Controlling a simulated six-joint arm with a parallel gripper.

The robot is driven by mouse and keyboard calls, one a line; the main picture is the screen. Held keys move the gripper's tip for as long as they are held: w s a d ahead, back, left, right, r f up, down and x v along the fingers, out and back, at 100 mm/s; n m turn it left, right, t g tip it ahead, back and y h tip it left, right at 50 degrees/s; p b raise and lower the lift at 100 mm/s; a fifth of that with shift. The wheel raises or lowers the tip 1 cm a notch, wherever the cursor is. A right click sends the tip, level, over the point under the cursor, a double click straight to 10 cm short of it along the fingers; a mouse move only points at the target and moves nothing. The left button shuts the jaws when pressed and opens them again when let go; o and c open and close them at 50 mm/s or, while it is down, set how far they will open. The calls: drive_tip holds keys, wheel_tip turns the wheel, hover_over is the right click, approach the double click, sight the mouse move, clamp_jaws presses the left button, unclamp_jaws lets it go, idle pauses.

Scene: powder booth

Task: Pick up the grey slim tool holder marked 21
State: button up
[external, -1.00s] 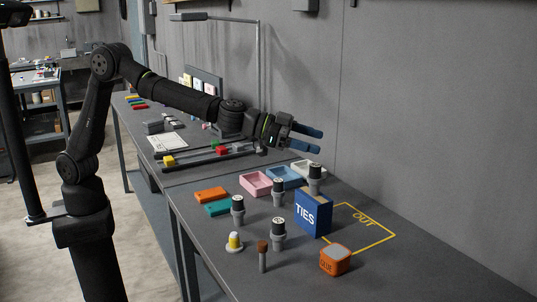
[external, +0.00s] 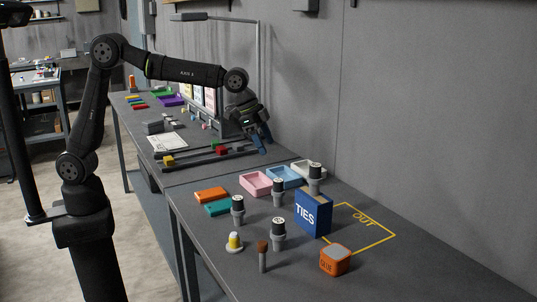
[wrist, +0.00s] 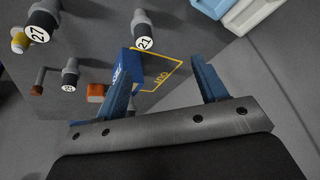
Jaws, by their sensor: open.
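The grey slim tool holder marked 21 (wrist: 142,28) stands upright in the wrist view, above and just beyond the blue TIES box. In the external view it appears to be the holder (external: 278,190) left of that box, though its number is unreadable there.
A similar holder marked 27 (wrist: 38,25) stands apart. Another holder (external: 279,234) stands nearer, and one (external: 315,177) appears to be on the TIES box (external: 313,215). An orange block (external: 335,261), a brown-topped post (external: 262,256) and shallow trays (external: 255,183) are around. The wall borders the right.

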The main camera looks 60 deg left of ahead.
drive_tip(key=s, duration=0.1)
drive_tip(key=g, duration=0.1)
approach(280, 191)
drive_tip(key=shift+m+h, duration=0.3)
drive_tip(key=f, duration=0.1)
drive_tip(key=w+f, duration=0.1)
drive_tip(key=f, duration=0.1)
drive_tip(key=w+f, duration=0.1)
drive_tip(key=f, duration=0.1)
drive_tip(key=shift+w+a+f, duration=0.2)
drive_tip(key=shift+a+f, duration=0.05)
drive_tip(key=shift+a, duration=0.1)
drive_tip(key=shift+s+d+x, duration=0.1)
drive_tip(key=shift+d+x, duration=0.05)
drive_tip(key=shift+x, duration=1.2)
drive_tip(key=shift+s+d+x, duration=0.1)
drive_tip(key=shift+s+x, duration=0.05)
drive_tip(key=shift+x, duration=1.15)
drive_tip(key=c, duration=1.3)
drive_tip(key=shift+c, duration=0.3)
drive_tip(key=shift+r, duration=0.1)
